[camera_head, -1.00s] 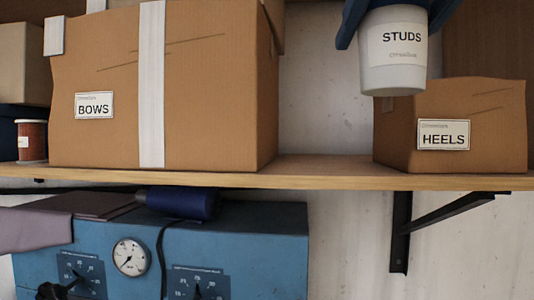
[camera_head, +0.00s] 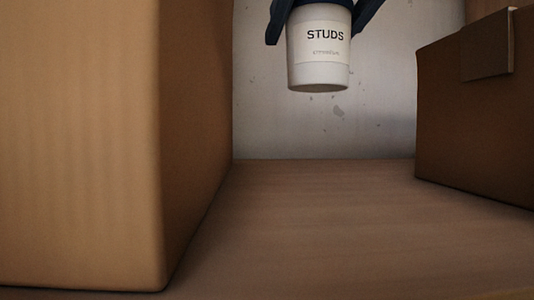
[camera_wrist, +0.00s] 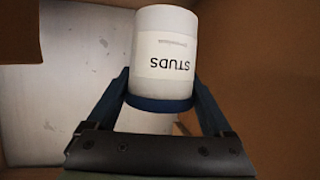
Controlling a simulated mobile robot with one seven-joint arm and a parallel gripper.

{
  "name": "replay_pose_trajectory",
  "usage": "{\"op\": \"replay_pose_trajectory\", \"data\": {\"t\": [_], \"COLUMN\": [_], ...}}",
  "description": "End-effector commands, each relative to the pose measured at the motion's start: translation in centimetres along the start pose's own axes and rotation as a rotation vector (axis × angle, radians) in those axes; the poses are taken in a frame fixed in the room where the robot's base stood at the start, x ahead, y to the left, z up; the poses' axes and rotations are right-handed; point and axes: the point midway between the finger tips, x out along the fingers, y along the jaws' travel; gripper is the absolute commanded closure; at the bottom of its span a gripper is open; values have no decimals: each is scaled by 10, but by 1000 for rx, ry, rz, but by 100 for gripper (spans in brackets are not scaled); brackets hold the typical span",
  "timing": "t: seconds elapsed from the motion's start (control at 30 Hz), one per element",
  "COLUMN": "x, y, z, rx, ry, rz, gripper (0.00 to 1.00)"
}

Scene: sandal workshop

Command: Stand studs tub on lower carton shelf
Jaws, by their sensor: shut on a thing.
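The studs tub (camera_head: 319,62) is a white cylinder with a STUDS label and a dark blue band near its top. It hangs upright in the air above the shelf board (camera_head: 320,230), in the gap between two cartons. My gripper (camera_head: 319,10) is shut on the tub near its top, with one dark finger on each side; the upper part is cut off by the picture edge. In the wrist view the tub (camera_wrist: 165,50) sits between the two fingers (camera_wrist: 160,108), its label upside down.
A large carton (camera_head: 85,140) fills the left side of the head view. A lower carton (camera_head: 465,125) stands at the right. The board between them is bare back to the pale wall (camera_head: 385,90).

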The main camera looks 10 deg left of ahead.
Motion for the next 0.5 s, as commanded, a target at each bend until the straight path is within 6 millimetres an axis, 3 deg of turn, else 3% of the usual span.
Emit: {"op": "replay_pose_trajectory", "data": {"t": [0.3, 0.5], "x": [16, 21], "y": [1, 1], "z": [41, 53], "rx": [1, 1], "ry": [-1, 0], "rz": [0, 1], "gripper": [87, 87]}}
